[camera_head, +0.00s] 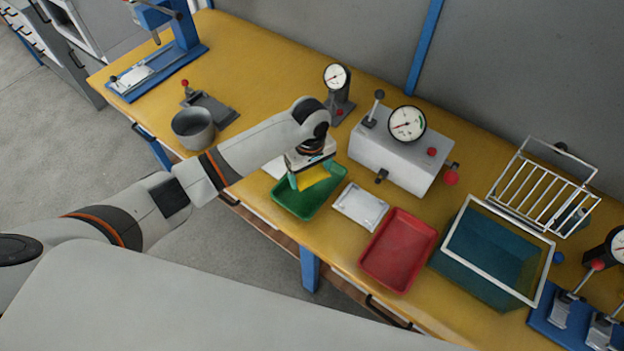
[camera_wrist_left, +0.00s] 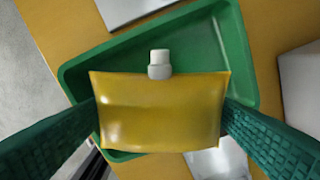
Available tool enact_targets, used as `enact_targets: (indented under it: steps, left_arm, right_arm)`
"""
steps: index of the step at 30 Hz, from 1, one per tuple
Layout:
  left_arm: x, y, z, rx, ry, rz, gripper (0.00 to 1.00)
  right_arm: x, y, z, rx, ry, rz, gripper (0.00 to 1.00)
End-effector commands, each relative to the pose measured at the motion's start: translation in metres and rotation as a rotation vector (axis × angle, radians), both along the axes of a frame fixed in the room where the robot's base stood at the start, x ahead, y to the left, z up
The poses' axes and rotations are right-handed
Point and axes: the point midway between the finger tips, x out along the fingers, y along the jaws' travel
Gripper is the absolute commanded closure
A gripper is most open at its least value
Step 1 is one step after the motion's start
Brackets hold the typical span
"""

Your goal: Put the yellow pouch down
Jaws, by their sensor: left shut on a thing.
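The yellow pouch (camera_wrist_left: 158,112) has a white spout cap and is held between the two green fingers of my left gripper (camera_wrist_left: 160,120) in the left wrist view. In the head view the left gripper (camera_head: 311,179) is over the green tray (camera_head: 317,203), with the yellow pouch (camera_head: 313,176) between its fingers. The green tray (camera_wrist_left: 205,42) lies behind the pouch in the left wrist view. Whether the pouch touches the tray floor I cannot tell. My right gripper is not in view.
A white pouch (camera_head: 360,206) lies right of the green tray, then a red tray (camera_head: 398,252) and a teal water tank (camera_head: 490,255). A grey gauge box (camera_head: 400,150) stands behind. A grey pot (camera_head: 193,128) is to the left. The yellow bench (camera_head: 250,65) has free room at the back left.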

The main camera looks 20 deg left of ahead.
Motion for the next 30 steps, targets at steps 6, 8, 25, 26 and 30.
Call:
enact_targets:
  steps: [6,8,25,26,30]
  left_arm:
    - [-0.001,0.000,-0.025,0.001,0.002,-0.001,0.44]
    - [0.000,0.000,-0.033,-0.001,0.002,-0.001,0.44]
    - [0.000,0.000,-0.049,-0.001,0.000,0.000,0.44]
    - [0.000,0.000,-0.050,-0.001,-0.001,0.000,0.44]
    - [0.000,0.000,-0.052,-0.001,-0.001,-0.002,0.11]
  right_arm:
    - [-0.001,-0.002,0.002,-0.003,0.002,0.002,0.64]
    - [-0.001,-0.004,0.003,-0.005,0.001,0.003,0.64]
    - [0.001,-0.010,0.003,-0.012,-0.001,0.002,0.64]
    - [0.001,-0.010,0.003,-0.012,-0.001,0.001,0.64]
    - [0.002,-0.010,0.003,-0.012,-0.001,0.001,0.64]
